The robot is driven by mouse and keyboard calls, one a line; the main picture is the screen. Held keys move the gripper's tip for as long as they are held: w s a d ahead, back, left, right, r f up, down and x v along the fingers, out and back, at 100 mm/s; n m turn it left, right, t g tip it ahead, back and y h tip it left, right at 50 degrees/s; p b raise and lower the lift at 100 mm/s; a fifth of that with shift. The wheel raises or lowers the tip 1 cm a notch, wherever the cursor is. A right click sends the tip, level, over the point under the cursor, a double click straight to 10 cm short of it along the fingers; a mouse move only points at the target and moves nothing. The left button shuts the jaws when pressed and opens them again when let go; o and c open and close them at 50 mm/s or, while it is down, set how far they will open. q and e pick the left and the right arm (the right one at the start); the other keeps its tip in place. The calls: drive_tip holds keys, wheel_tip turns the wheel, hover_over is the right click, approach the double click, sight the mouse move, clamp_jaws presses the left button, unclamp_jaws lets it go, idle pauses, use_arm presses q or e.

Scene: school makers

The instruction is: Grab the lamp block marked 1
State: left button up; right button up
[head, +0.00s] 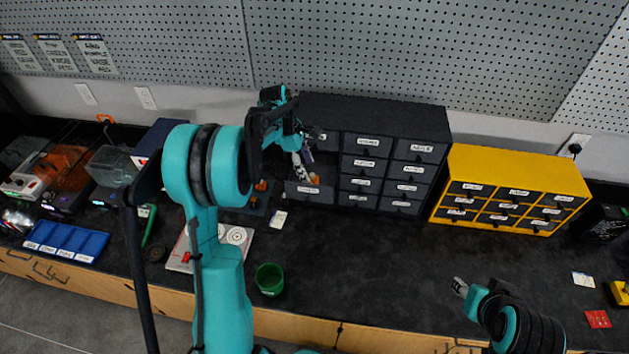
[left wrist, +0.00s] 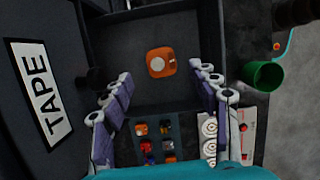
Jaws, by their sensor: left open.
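In the left wrist view a small orange block with a round white top (left wrist: 161,62) lies on the floor of an open dark drawer (left wrist: 135,30). I cannot read a number on it. My left gripper (left wrist: 160,73) is open and empty, its fingers pointing into the drawer on either side of the block, apart from it. In the head view my left gripper (head: 303,160) is over the pulled-out drawer of the black cabinet (head: 375,120), and the arm hides part of it. My right gripper (head: 461,287) is low at the right, over the bench front, too small to judge.
A tray of small coloured parts (left wrist: 155,140) lies below the drawer. A green cup (head: 269,280) stands near the bench's front edge. A yellow drawer cabinet (head: 515,160) stands right of the black one. The bench between them and the front edge is mostly clear.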

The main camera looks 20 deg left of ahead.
sight(310, 175)
use_arm(q)
drive_tip(key=x, duration=0.4)
drive_tip(key=shift+d+f+b, duration=0.15)
drive_tip(key=shift+f+b, duration=0.15)
drive_tip(key=shift+f, duration=0.05)
drive_tip(key=c, duration=1.1)
drive_tip(key=shift+c, duration=0.2)
drive_tip(key=shift+r, duration=0.15)
